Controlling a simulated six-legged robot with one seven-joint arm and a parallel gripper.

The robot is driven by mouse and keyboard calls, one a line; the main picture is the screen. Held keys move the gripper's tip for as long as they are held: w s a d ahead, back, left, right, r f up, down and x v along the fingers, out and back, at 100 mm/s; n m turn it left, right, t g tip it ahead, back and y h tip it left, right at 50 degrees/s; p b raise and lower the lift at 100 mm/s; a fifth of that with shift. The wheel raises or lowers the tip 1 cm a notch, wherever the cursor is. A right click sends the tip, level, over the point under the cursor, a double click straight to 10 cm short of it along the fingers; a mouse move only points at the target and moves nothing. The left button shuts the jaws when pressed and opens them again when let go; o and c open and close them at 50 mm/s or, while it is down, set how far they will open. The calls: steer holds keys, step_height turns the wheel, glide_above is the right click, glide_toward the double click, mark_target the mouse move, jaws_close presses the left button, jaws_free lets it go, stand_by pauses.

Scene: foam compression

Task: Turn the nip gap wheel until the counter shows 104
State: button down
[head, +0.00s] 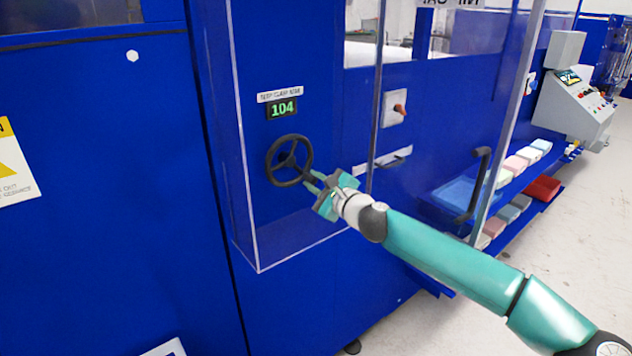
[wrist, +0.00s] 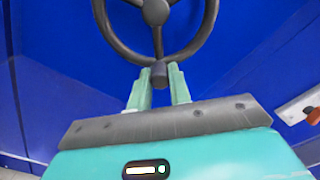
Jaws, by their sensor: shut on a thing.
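The nip gap wheel (head: 289,160) is a black three-spoked handwheel on the blue machine front. It also fills the top of the wrist view (wrist: 205,35). The counter (head: 282,108) above it shows 104 in green digits. My gripper (head: 312,182) reaches in from the right at the wheel's lower right rim. In the wrist view, my gripper's two teal fingers (wrist: 160,80) are shut on a short dark handle (wrist: 159,72) at the wheel's rim. Part of the handle is hidden between the fingers.
A clear guard panel with pale edges (head: 245,200) stands around the wheel area. A red-knobbed switch box (head: 394,109) and a black door handle (head: 474,185) are to the right. Shelves with foam blocks (head: 515,163) and a grey control console (head: 575,105) stand further right.

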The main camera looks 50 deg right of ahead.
steer(key=c, duration=1.3)
jaws_free()
steer(key=v, duration=1.3)
steer(key=shift+s+a, duration=0.1)
steer(key=shift+s, duration=0.3)
